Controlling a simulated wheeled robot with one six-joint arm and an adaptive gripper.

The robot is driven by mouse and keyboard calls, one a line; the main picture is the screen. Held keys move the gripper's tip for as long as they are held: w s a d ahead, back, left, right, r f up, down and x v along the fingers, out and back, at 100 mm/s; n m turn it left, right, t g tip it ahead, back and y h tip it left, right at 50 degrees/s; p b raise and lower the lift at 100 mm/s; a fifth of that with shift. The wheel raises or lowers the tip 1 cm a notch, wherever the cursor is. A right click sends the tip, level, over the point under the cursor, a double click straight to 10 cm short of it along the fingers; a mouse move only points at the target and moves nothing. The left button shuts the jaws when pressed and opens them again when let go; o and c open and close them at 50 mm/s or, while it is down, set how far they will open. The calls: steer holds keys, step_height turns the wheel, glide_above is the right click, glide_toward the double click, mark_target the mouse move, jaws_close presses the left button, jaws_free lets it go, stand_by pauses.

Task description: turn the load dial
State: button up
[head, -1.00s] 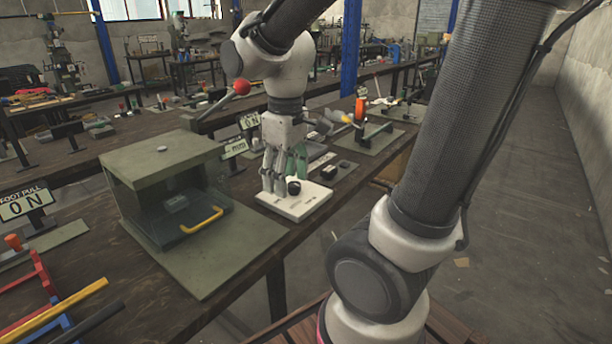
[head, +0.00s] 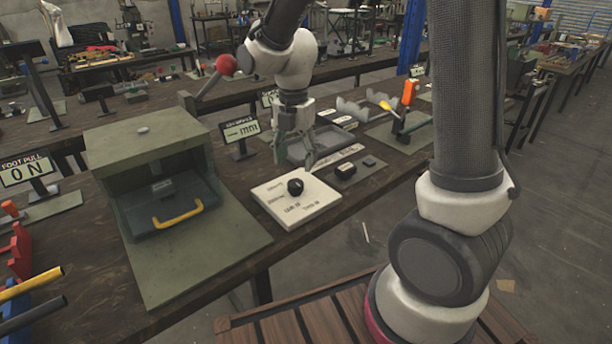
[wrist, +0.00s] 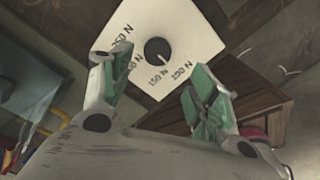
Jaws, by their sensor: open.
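The load dial is a round black knob (head: 295,187) on a square white plate (head: 300,212) with printed labels, lying on the bench.
A green box-shaped press (head: 150,150) with a yellow-handled drawer stands left of the plate. A small display sign (head: 240,130) is behind. A small block with black buttons (head: 345,171) and a stand with an orange part (head: 408,95) are to the right.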

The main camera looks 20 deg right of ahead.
mark_target(295, 183)
steer(key=n, duration=0.3)
steer(key=shift+w, duration=0.15)
steer(key=shift+f+n, duration=0.15)
steer(key=shift+n, duration=0.15)
step_height(295, 183, down, 8)
steer(key=shift+a+r, duration=0.1)
steer(key=shift+r, duration=0.15)
steer(key=c, duration=1)
